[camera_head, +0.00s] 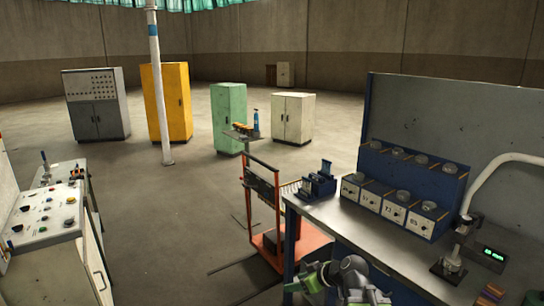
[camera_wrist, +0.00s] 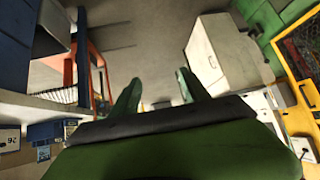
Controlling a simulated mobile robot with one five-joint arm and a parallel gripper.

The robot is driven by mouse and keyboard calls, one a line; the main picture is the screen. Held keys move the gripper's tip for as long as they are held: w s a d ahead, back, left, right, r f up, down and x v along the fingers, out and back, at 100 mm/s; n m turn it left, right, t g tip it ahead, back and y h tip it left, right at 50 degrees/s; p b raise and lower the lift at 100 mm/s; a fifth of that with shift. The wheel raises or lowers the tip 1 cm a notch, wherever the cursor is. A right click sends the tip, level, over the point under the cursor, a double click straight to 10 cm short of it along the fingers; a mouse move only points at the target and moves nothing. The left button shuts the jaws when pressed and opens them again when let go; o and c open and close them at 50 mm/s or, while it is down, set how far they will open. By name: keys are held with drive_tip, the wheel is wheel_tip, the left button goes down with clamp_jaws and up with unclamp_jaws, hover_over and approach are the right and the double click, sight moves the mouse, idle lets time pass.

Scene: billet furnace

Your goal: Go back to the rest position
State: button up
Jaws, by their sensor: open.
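My gripper (camera_wrist: 158,92) shows in the wrist view with its two green fingers spread apart and nothing between them. Bare grey floor lies beyond the fingertips. In the head view, green and grey parts of my arm (camera_head: 350,278) show at the bottom edge, in front of the workbench (camera_head: 345,218). I cannot make out the fingertips clearly there. No held object shows in either view.
A red-orange trolley (camera_head: 275,190) stands left of the workbench, which carries a blue rack of small boxes (camera_head: 405,180). A control desk (camera_head: 45,225) stands at the left. Cabinets (camera_head: 228,115) and a white post (camera_head: 158,90) stand further back. Open floor lies in the middle.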

drive_tip(key=s+a+f+g+h, duration=0.2)
drive_tip(key=s+f, duration=0.2)
drive_tip(key=s+d+f+m+g+h, duration=0.3)
drive_tip(key=s+d+m+g+h, duration=0.1)
drive_tip(key=s+d+m, duration=0.4)
drive_tip(key=shift+d+f+m+h, duration=0.3)
drive_tip(key=shift+d+m+h, duration=0.15)
drive_tip(key=shift+d, duration=0.6)
drive_tip(key=shift+c, duration=0.3)
